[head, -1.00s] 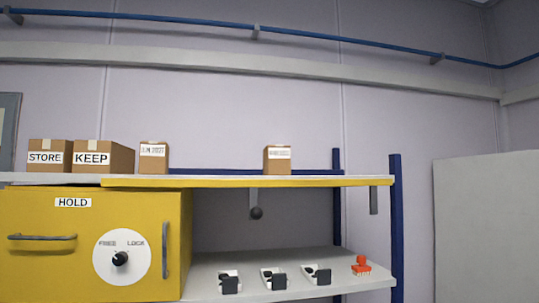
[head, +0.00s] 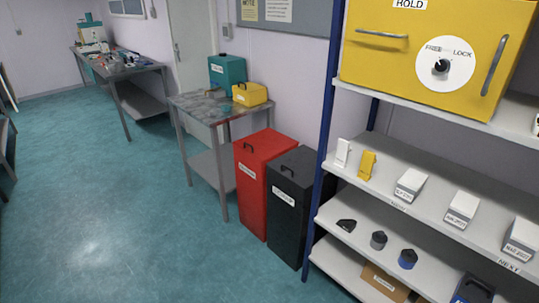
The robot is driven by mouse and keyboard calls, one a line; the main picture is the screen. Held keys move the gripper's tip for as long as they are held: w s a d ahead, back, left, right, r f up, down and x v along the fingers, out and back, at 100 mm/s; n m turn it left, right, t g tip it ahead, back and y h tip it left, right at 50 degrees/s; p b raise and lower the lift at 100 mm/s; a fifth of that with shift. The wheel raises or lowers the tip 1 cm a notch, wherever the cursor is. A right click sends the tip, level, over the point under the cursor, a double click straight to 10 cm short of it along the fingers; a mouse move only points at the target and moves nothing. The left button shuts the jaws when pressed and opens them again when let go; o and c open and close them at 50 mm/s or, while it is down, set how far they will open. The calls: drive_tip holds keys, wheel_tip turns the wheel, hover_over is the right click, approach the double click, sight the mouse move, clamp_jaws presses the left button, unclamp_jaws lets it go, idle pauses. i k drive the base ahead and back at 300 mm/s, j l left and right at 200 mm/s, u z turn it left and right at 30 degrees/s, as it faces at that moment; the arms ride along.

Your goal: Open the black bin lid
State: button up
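The black bin (head: 287,219) stands on the floor right of centre in the head view, between the red bin and the shelf rack. Its black lid (head: 297,169) is closed and has a small handle (head: 288,169) on top. A white label is on the bin's front. Part of its right side is hidden behind the rack's blue post. My gripper is not in the head view.
The red bin (head: 253,206) stands directly left of the black bin. The shelf rack (head: 325,150) with a yellow HOLD cabinet (head: 400,70) is on the right. A small table (head: 190,103) stands behind the bins. Open teal floor (head: 120,220) lies at left.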

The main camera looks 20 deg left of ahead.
sight(298, 165)
drive_tip(key=u, duration=0.75)
drive_tip(key=i+u, duration=0.1)
drive_tip(key=i, duration=0.65)
drive_tip(key=i+l+u, duration=0.1)
drive_tip(key=i, duration=0.6)
drive_tip(key=i+l+u, duration=0.1)
drive_tip(key=i, duration=0.6)
drive_tip(key=l, duration=0.1)
